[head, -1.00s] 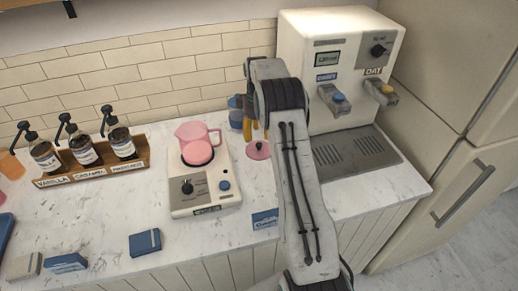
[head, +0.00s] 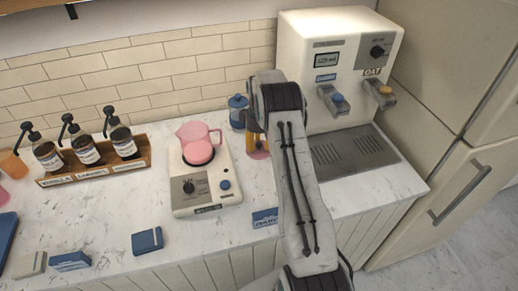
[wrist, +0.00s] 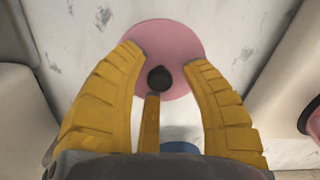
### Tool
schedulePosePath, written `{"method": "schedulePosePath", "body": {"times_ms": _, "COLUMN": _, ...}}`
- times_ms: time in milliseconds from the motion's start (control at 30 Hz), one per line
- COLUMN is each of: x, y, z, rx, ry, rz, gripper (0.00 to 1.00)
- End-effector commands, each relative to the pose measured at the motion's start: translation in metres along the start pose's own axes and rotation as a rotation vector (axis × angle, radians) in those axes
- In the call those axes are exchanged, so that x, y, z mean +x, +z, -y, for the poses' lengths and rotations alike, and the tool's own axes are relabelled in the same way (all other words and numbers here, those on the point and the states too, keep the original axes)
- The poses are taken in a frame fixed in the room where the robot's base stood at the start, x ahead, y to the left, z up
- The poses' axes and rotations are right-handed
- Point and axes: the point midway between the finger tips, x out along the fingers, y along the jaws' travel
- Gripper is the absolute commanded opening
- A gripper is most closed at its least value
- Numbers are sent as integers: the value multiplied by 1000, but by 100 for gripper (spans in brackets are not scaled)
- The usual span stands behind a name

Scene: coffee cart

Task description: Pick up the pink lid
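The pink lid (head: 260,155) lies flat on the marble counter, to the right of the pink pitcher, and is mostly hidden behind my gripper in the head view. In the wrist view the lid (wrist: 172,36) is a round pink disc with a dark knob (wrist: 159,79). My gripper (head: 251,140) points down over the lid. Its yellow fingers (wrist: 165,60) are open, spread on either side of the knob, with a third finger just below it in the picture. I cannot tell whether any finger touches the knob.
The pink pitcher (head: 199,147) stands on a white heater (head: 206,192) left of the lid. A blue jar (head: 237,113) stands behind my gripper. The milk dispenser (head: 335,60) is to the right, and a syrup rack (head: 95,170) far left.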

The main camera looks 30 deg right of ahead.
Motion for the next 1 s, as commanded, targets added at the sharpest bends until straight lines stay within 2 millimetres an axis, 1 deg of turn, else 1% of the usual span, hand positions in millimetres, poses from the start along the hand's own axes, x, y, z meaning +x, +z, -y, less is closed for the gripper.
{"method": "schedulePosePath", "body": {"times_ms": 33, "x": 0, "y": 0, "z": 0, "rx": 0, "ry": 0, "rz": 0, "gripper": 37}}
{"method": "schedulePosePath", "body": {"times_ms": 67, "x": 0, "y": 0, "z": 0, "rx": 0, "ry": 0, "rz": 0, "gripper": 34}}
{"method": "schedulePosePath", "body": {"times_ms": 433, "x": 0, "y": 0, "z": 0, "rx": 0, "ry": 0, "rz": 0, "gripper": 1}}
{"method": "schedulePosePath", "body": {"times_ms": 833, "x": 0, "y": 0, "z": 0, "rx": 0, "ry": 0, "rz": 0, "gripper": 0}}
{"method": "schedulePosePath", "body": {"times_ms": 1000, "x": -6, "y": 0, "z": 0, "rx": 0, "ry": 1, "rz": -2, "gripper": 0}}
